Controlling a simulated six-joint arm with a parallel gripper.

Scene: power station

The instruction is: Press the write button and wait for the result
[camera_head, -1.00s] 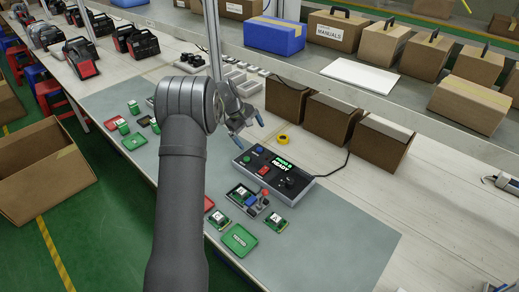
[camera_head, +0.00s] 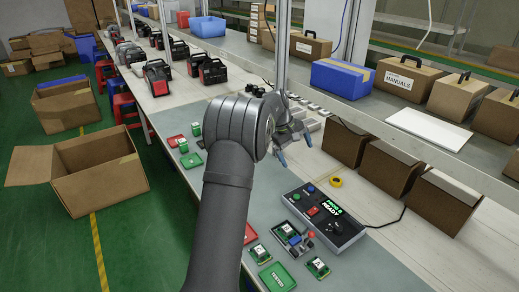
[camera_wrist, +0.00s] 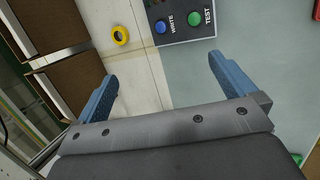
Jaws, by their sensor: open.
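The dark control box (camera_head: 325,222) lies on the grey mat, its green-lit display reading READY on the lower line. The write button is blue (camera_head: 296,197) and is labelled WRITE in the wrist view (camera_wrist: 165,25). A green TEST button (camera_head: 310,188) is beside it, also in the wrist view (camera_wrist: 194,18). A red button (camera_head: 312,211) and a dark knob are farther along the box. My gripper (camera_head: 295,150) is open and empty, with blue fingers. It is above the bench, beyond the box's button end, apart from the buttons. In the wrist view, my gripper (camera_wrist: 162,72) has both buttons ahead of its fingertips.
A yellow tape roll (camera_head: 336,182) lies near the box. A fixture with a red-knobbed lever (camera_head: 311,234) and several green boards are in front of it. Brown boxes (camera_head: 390,168) stand behind. A cable runs from the box's far end.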

